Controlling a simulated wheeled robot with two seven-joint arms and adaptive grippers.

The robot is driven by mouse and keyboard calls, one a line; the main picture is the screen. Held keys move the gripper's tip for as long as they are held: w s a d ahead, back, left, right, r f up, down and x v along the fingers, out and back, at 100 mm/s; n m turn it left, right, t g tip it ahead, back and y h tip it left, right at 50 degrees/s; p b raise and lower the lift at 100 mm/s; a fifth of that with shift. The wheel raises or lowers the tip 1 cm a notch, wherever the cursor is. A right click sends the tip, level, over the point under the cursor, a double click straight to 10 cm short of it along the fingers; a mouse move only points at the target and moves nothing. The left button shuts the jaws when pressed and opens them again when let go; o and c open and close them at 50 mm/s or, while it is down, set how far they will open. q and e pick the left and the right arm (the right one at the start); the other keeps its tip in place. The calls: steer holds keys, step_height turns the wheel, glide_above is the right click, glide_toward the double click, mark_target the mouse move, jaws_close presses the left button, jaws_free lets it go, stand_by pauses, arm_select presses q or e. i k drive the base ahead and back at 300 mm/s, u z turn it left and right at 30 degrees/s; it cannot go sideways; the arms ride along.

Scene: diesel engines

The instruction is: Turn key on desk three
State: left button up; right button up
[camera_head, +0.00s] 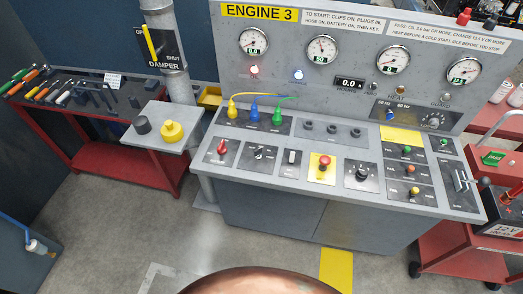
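The desk marked ENGINE 3 (259,12) stands in the middle, with a sloped grey control top. In its front row are a red rotary handle (222,147), a small round switch with a pale lever or key (261,153), a rocker-like switch (292,157), a red button on a yellow plate (322,163) and a black rotary knob (362,173). The small labels are too blurred to read, so I cannot tell for sure which one is the key. Neither of my grippers is in view.
Yellow, blue and green plugs (254,112) sit on the desk's upper row. A small side table (170,117) carries a yellow and a black cap. A red tool cart (113,160) stands left and a red battery cart (455,260) right. The floor in front is clear.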

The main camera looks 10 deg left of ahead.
mark_target(257, 155)
steer(key=z, duration=1.45)
steer(key=i, duration=0.95)
steer(key=u, duration=1.55)
